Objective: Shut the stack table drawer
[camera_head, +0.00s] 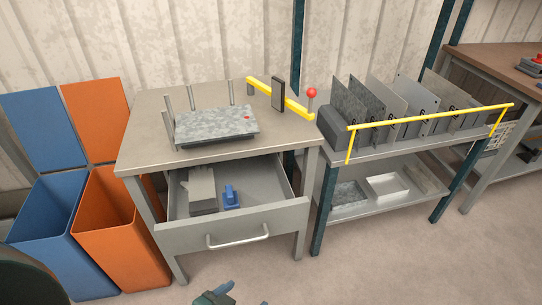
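The stack table (148,155) is a grey metal table left of centre. Its drawer (285,215) is pulled out toward me, with a pale bar handle (238,238) on its front. Inside lie grey gloves or a similar grey item (202,190) and a small blue object (231,198). A gripper, apparently my left one (229,293), shows only in part at the bottom edge, below and in front of the handle and apart from it. Its finger opening is not clear.
A grey sheet stack (215,126) lies between posts on the tabletop. Blue (45,225) and orange (118,235) bins stand close on the left. A rack (390,145) with upright plates and a yellow rail stands on the right. The floor in front is clear.

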